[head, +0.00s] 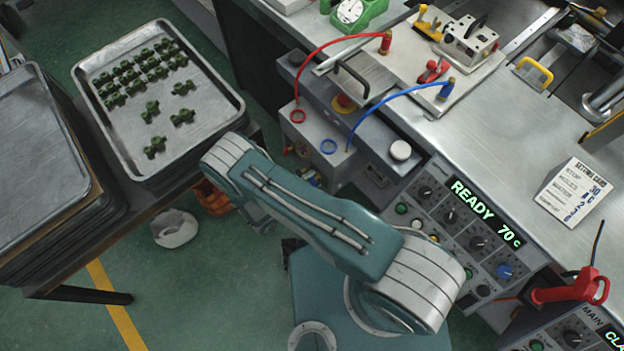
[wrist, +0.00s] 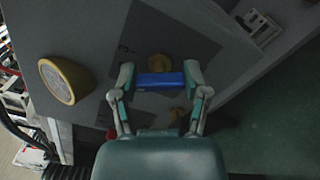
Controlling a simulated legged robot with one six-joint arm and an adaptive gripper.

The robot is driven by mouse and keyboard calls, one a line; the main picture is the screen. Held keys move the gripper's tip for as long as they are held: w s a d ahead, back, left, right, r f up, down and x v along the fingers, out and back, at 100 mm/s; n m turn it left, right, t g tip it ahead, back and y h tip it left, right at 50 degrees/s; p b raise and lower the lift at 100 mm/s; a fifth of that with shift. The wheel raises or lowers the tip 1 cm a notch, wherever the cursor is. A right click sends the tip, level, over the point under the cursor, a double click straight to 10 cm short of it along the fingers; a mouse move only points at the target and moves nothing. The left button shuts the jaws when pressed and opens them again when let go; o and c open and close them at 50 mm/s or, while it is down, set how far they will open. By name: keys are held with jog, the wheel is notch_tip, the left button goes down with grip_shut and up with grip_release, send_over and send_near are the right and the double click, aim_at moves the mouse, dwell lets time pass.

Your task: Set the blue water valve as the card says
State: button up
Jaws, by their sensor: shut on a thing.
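The blue water valve handle (wrist: 160,80) shows in the wrist view as a short blue bar lying crosswise, with a brass body (wrist: 160,62) just above it. My gripper (wrist: 160,82) has its fingers against the two ends of the bar and is shut on it. In the head view, my arm crosses the middle and hides the valve and my gripper. The setting card (head: 570,192) lies tilted on the bench at the right. A few lines of text and figures show on it, but the valve line is too small to read surely.
The control panel (head: 471,217) reads READY 70 C and has several knobs. A red hose (head: 318,60) and blue hose (head: 375,105) run above the grey machine. A yellow round part (wrist: 68,81) stands left of my gripper in the wrist view. A tray (head: 200,145) holds green pieces.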

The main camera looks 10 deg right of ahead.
jog(key=o, duration=1.2)
jog(key=shift+c, duration=0.2)
jog(key=v, duration=1.2)
